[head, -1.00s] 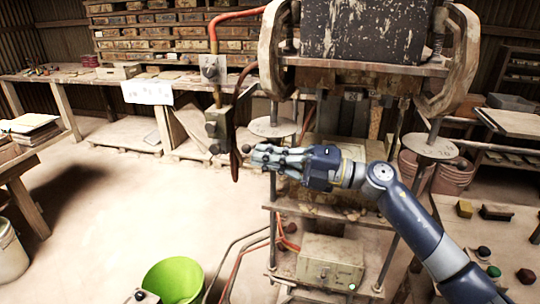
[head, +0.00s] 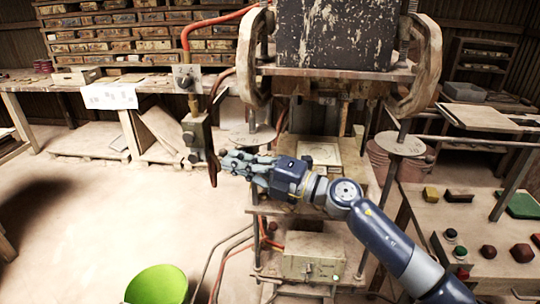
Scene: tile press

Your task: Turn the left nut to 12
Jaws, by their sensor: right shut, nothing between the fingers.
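The left nut is a round, pale, marked disc (head: 250,139) on the left threaded rod of the press. Its marks are too small to read. A similar right nut (head: 400,144) sits on the right rod. My right gripper (head: 228,162) is in front of and just below the left nut, pointing left. Its fingers are shut with nothing between them. The fingertips are close to a dark hanging lever (head: 212,168); I cannot tell whether they touch it. My left gripper is out of view.
The heavy press block (head: 335,35) hangs above. A pale square tile (head: 320,153) lies on the press bed behind my wrist. A control box (head: 313,258) is below. A green bucket (head: 157,286) stands on the floor. A table (head: 470,215) with coloured blocks is at right.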

